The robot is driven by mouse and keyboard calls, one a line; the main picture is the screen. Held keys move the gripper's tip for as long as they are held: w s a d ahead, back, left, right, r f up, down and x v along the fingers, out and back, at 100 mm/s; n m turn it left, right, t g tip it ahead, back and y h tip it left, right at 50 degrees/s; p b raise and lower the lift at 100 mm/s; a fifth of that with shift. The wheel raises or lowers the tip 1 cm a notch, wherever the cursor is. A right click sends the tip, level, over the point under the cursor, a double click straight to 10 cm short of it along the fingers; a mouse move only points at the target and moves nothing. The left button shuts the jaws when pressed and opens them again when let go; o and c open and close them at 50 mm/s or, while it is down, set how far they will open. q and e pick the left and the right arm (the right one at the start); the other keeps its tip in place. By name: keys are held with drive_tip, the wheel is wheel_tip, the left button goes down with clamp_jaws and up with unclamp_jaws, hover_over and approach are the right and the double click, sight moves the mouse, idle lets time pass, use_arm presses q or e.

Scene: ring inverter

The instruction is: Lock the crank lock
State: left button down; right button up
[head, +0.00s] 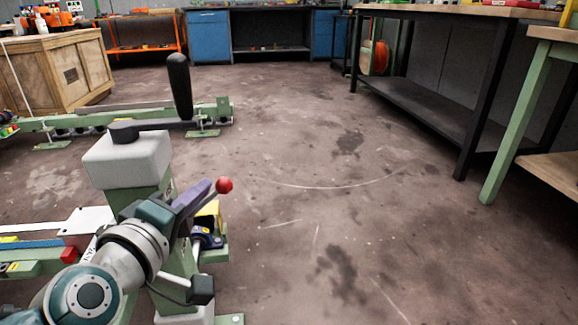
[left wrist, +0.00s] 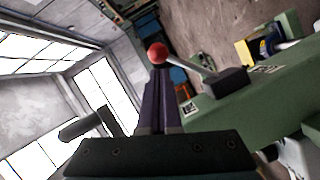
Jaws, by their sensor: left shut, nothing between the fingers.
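The crank lock shows as a thin lever with a red ball knob (head: 224,185). In the left wrist view the red knob (left wrist: 157,53) sits at the end of a metal rod that runs to a dark block (left wrist: 228,82) on the green post. My left gripper (head: 206,187) has purple fingers, shut and empty. Its fingertips (left wrist: 159,70) are right by the knob; I cannot tell whether they touch. My right gripper is not in view.
A green rail with rollers (head: 70,122) lies to the left behind the post. A wooden crate (head: 55,70) stands at the far left. A black workbench (head: 430,105) stands at right. The concrete floor in the middle is clear.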

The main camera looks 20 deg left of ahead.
use_arm(q)
drive_tip(key=shift+w+d+f, duration=0.1)
drive_tip(key=shift+w+d, duration=0.05)
drive_tip(key=shift+w, duration=0.1)
idle(0.3)
drive_tip(key=shift+w+d+f+m+p, duration=0.1)
drive_tip(key=shift+d+m+p, duration=0.05)
drive_tip(key=shift+m+p, duration=0.15)
